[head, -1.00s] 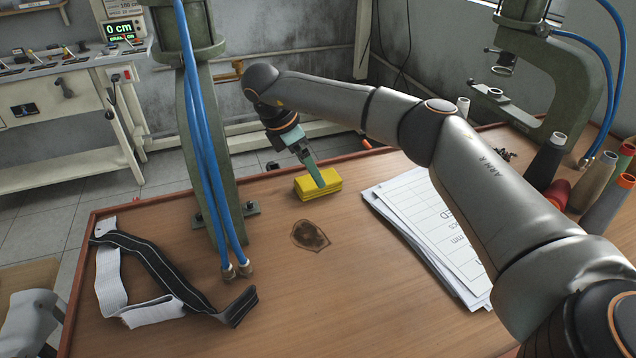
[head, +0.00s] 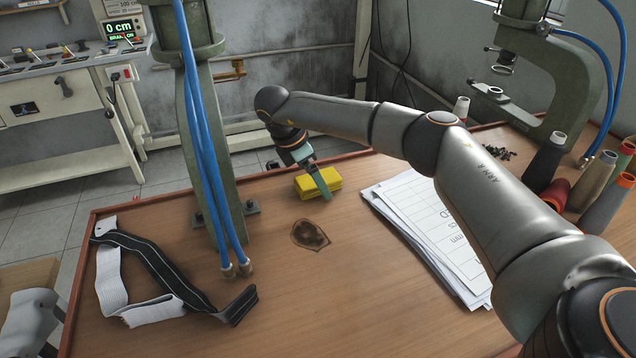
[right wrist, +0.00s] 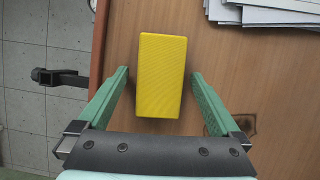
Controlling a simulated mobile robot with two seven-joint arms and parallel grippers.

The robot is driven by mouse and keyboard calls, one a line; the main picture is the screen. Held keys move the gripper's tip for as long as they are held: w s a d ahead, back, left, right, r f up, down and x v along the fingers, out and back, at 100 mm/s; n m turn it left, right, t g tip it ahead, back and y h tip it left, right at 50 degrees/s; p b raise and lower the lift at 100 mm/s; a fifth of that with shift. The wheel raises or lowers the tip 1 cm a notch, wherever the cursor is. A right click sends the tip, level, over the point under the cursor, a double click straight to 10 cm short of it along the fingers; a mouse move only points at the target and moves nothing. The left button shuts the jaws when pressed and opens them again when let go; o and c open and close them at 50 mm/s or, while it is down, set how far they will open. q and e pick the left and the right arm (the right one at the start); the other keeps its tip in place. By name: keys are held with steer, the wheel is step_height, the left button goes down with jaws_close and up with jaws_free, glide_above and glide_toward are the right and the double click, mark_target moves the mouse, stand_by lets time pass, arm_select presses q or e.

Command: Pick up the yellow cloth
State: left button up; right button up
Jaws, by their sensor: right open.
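The yellow cloth (head: 309,186) is a folded, block-shaped stack lying near the far edge of the wooden table. My right gripper (head: 320,182) is at the cloth, pointing down, with one green finger visible along its right side in the head view. In the right wrist view the yellow cloth (right wrist: 162,75) lies lengthwise between the two open green fingers of the right gripper (right wrist: 160,78), with a gap on each side. The height of the fingertips against the table is hard to tell. My left gripper is not in view.
Stacked papers (head: 430,230) lie right of the cloth, under my right arm. A dark stain (head: 309,235) marks the table in front of it. A green machine column (head: 213,150) with blue hoses stands left. Elastic straps (head: 150,275) lie front left. Thread cones (head: 595,180) stand at right.

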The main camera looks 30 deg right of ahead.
stand_by(0.3)
steer(key=c, duration=1.4)
